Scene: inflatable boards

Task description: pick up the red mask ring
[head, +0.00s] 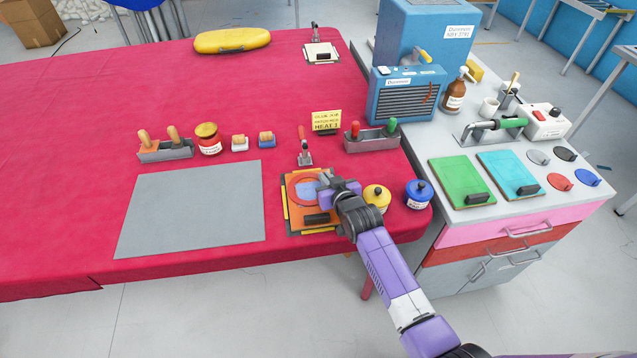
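The red mask ring (294,190) appears as a red round outline on an orange board (296,216), around a blue patch (306,188). The board lies near the right end of the red-covered table. My gripper (324,184) is over the right side of the board, beside or above the ring's right edge, and hides part of it. I cannot tell whether the fingers touch the ring or are open or shut.
A toggle clamp (304,155) stands behind the board. A yellow pot (376,198) and a blue pot (418,194) stand close to my arm. A grey mat (192,210) lies to the left. A red disc (559,180) lies on the cabinet top.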

